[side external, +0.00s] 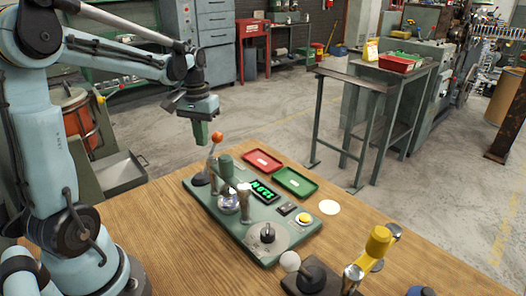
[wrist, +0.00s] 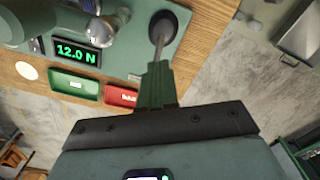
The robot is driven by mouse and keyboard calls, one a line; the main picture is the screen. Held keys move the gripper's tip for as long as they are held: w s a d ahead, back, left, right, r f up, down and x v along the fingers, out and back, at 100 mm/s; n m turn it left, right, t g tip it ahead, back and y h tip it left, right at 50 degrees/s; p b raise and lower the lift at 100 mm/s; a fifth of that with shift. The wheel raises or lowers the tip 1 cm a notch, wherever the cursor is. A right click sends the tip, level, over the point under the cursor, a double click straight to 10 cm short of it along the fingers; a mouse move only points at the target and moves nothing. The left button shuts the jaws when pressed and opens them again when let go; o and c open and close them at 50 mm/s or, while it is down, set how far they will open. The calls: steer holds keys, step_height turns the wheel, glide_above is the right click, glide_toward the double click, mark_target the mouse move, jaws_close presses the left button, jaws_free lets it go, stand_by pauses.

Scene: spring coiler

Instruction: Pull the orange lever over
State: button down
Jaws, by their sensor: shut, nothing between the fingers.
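The lever has an orange ball knob (side external: 217,136) on a thin grey shaft that rises from a dark round boot at the back left of the green tester panel (side external: 262,224). The shaft leans slightly right in the side view. In the wrist view the boot and shaft (wrist: 160,37) show just beyond my fingertips, and the knob is hidden behind the fingers. My gripper (side external: 201,143) is shut and empty, pointing down, beside the knob on its left in the side view. Its shut fingers (wrist: 158,66) also show in the wrist view. I cannot tell whether they touch the knob.
The panel carries a post, a lit display (wrist: 77,52) reading 12.0 N, a yellow button (side external: 304,218) and a black dial (side external: 267,233). A red tray (side external: 262,161) and a green tray (side external: 295,182) lie behind it. A yellow-handled device (side external: 378,243) stands at front right.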

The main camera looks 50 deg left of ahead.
steer(key=shift+s, duration=0.2)
step_height(320, 180, up, 8)
steer(key=shift+f, duration=0.25)
stand_by(0.4)
stand_by(1.8)
